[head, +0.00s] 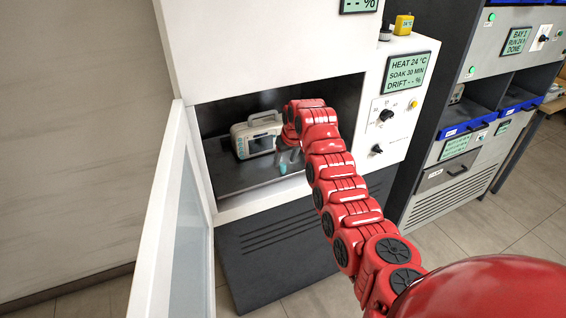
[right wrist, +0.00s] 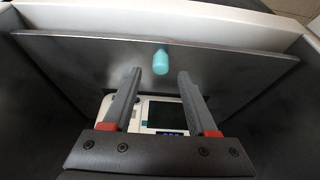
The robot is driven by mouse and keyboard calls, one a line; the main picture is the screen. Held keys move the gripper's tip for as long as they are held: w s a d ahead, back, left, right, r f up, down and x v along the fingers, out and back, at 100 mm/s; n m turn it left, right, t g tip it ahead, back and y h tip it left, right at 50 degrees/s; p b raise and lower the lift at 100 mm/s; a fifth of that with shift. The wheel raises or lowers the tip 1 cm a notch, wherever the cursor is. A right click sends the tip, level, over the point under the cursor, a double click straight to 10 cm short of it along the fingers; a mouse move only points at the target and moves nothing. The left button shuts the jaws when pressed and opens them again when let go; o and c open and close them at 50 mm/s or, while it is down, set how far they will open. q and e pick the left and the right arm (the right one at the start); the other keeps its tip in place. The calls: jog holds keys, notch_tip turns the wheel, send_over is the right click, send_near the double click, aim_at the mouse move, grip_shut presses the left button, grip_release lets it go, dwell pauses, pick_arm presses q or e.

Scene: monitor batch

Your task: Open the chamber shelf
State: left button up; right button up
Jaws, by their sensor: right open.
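The white chamber (head: 270,50) stands with its front open, and a dark grey shelf (head: 225,183) sits inside. A teal knob (head: 282,168) stands on the shelf near its front edge; it also shows in the right wrist view (right wrist: 160,62). A white monitor with a handle (head: 258,137) rests on the shelf, left of my right gripper. My right gripper (right wrist: 160,80) is inside the opening, fingers apart, pointing toward the knob. The knob appears just beyond the fingertips, centred between them, with nothing held. The monitor shows partly below the fingers (right wrist: 160,113). My left gripper is out of view.
The chamber door (head: 160,220) is swung open on the left. A control panel (head: 395,110) with a screen and dials is right of the opening. A dark panel with slots (head: 270,265) lies below. A rack with blue-edged bays (head: 480,120) stands at the right.

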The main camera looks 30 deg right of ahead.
aim_at(283, 165)
jog(key=shift+p+x, duration=0.45)
jog(key=shift+x, duration=1.65)
grip_shut()
